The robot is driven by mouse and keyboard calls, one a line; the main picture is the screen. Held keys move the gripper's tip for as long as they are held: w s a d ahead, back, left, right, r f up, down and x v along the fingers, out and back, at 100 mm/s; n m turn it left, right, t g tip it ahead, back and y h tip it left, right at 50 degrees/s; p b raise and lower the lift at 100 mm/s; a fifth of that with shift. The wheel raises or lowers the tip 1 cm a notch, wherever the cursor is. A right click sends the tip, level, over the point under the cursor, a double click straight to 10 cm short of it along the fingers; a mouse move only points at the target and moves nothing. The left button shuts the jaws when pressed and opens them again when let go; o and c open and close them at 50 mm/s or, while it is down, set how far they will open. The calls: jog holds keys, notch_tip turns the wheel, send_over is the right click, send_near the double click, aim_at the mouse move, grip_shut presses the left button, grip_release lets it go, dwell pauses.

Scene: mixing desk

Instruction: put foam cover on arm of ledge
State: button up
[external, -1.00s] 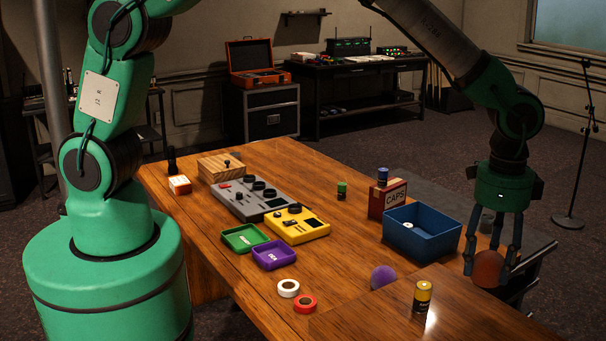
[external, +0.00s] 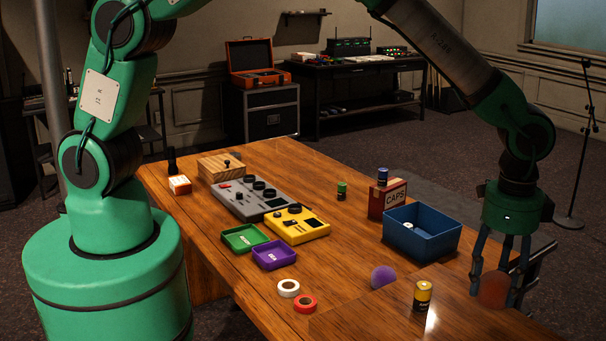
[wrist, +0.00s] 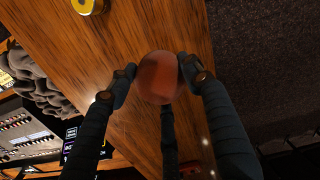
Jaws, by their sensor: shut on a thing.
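A rounded orange-red foam cover (external: 494,289) is between the fingers of my gripper (external: 496,292), low at the right edge of the desk in the external view. In the wrist view the same foam cover (wrist: 160,78) sits between the fingertips of my gripper (wrist: 160,76), with desk wood behind it. My gripper is shut on it. Whether the cover touches the desk top is unclear. A purple rounded foam piece (external: 383,276) rests on the desk to the left. I cannot make out a ledge arm in either view.
A yellow-and-black battery-like cylinder (external: 422,296) stands left of my gripper; a blue open bin (external: 421,244) is behind. White tape (external: 288,288) and red tape (external: 305,304) lie farther left. The desk (external: 350,310) is bare between the tapes and the yellow cylinder.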

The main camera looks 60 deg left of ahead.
aim_at(499, 274)
jog(key=shift+f, duration=1.35)
jog(key=shift+f, duration=1.9)
jog(key=shift+f, duration=0.1)
jog(key=o, duration=0.7)
jog(key=shift+o, duration=0.2)
notch_tip(499, 274, up, 12)
jog(key=shift+r, duration=0.15)
